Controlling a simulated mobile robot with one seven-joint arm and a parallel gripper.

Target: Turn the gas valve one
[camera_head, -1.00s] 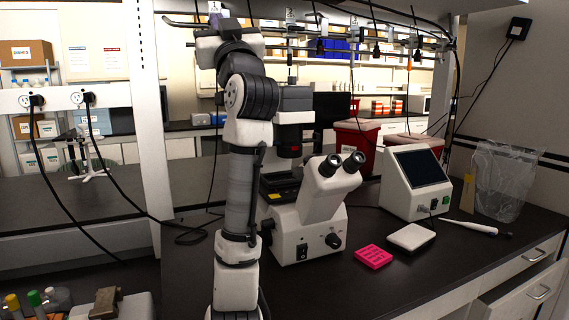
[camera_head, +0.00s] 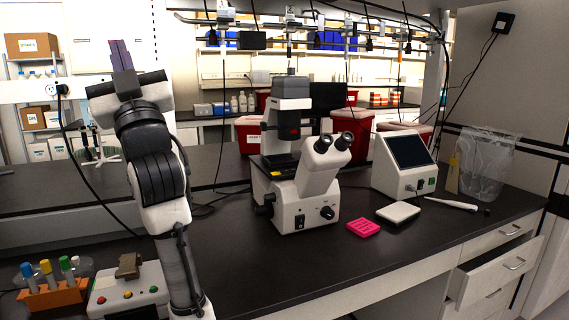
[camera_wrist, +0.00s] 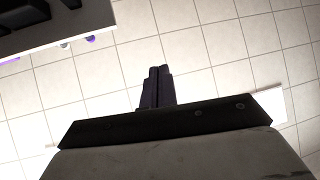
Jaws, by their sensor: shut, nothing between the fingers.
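A pipe rail (camera_head: 265,27) with several small valves and hanging fittings runs across the top of the head view. A white label plate (camera_head: 225,12) at its left end appears to mark gas valve one, though the number is too small to read surely. A dark fitting (camera_head: 212,38) hangs below it. My gripper (camera_head: 121,50) points up at the left, well left of the label and apart from the rail. Its dark purple fingers are together and empty. The wrist view shows the shut fingers (camera_wrist: 158,85) against the ceiling tiles.
A white microscope (camera_head: 312,190) stands mid-bench, with a pink rack (camera_head: 363,228) and a screen device (camera_head: 403,165) to its right. An orange tube rack (camera_head: 52,295) and a button box (camera_head: 130,290) are at lower left. Black cables hang from the rail.

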